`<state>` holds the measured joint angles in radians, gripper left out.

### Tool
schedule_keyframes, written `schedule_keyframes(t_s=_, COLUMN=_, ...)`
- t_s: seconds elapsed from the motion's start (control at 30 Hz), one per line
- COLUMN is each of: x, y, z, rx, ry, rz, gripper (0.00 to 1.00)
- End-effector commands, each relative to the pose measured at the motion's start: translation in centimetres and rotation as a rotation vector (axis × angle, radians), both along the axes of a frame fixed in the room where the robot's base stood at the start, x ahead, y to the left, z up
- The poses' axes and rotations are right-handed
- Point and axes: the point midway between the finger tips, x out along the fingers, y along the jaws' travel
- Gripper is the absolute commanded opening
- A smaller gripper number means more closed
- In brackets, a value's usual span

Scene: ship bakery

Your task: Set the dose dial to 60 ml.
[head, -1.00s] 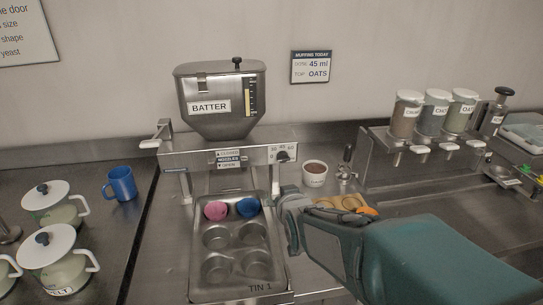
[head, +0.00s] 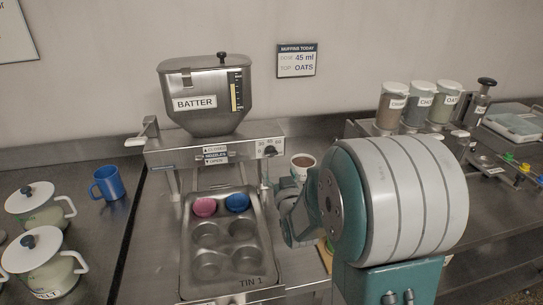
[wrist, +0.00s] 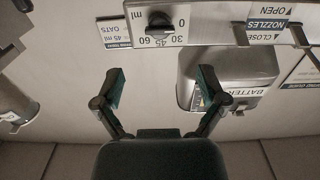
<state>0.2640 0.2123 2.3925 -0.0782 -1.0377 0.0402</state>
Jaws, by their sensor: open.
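The dose dial (head: 270,151) is a small black knob on the right of the steel front bar under the batter hopper (head: 207,100). In the wrist view the dial (wrist: 160,20) is near the top edge, on a pale plate marked 0, 30, 45, 60 and ml, seen upside down. I cannot tell which mark it points at. My gripper (wrist: 160,84) is open and empty, its two fingers spread apart, with the dial beyond them in the wrist view. In the head view my gripper (head: 296,212) is partly hidden by my arm, below and right of the dial.
A wall sign (head: 296,60) reads dose 45 ml, top oats. The nozzle label (head: 215,155) is left of the dial. A muffin tin (head: 237,267) with pink and blue cups lies below.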

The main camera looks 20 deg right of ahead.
Motion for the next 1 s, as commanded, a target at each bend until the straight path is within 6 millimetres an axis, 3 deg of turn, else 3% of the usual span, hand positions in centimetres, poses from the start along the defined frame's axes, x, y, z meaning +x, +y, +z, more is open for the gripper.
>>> schedule_keyframes(t_s=0.4, x=7.3, y=-1.4, z=-0.1, rx=0.0, ry=0.001, rz=0.001, gripper=0.91)
schedule_keyframes(t_s=0.6, x=8.8, y=-1.7, z=0.0, rx=0.0, ry=0.002, rz=0.001, gripper=0.91)
schedule_keyframes(t_s=0.87, x=8.9, y=-1.7, z=0.0, rx=0.0, ry=0.002, rz=0.0, gripper=0.91)
schedule_keyframes(t_s=0.97, x=8.9, y=-1.8, z=0.0, rx=0.0, ry=0.002, rz=0.0, gripper=0.51)
schedule_keyframes(t_s=1.0, x=8.9, y=-1.7, z=0.0, rx=0.0, ry=0.002, rz=0.0, gripper=0.34)
